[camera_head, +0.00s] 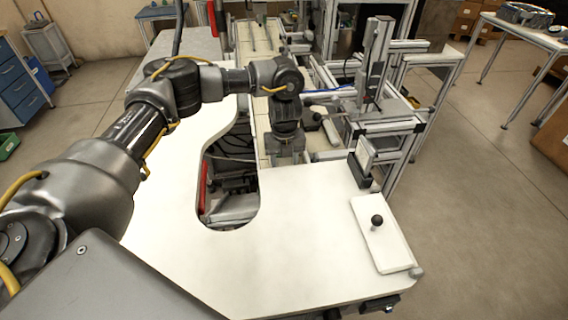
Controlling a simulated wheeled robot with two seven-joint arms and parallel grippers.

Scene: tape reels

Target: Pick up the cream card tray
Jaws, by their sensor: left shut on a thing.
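My left arm reaches in from the left over the white table, and its gripper (285,155) points down at the conveyor beyond the table's inner edge. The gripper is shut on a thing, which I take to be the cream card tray. The wrist and the small size hide most of what is between the fingers. A pale cream strip (262,120) shows just left of the gripper; I cannot tell whether it is tray or conveyor bed. My right gripper is not in view.
The white table (300,260) has a cut-out opening left of centre and much clear room. A white plate with a black knob (377,220) lies at its right. A dark stand (362,168) is on its edge. An aluminium frame (375,75) rises right of the gripper.

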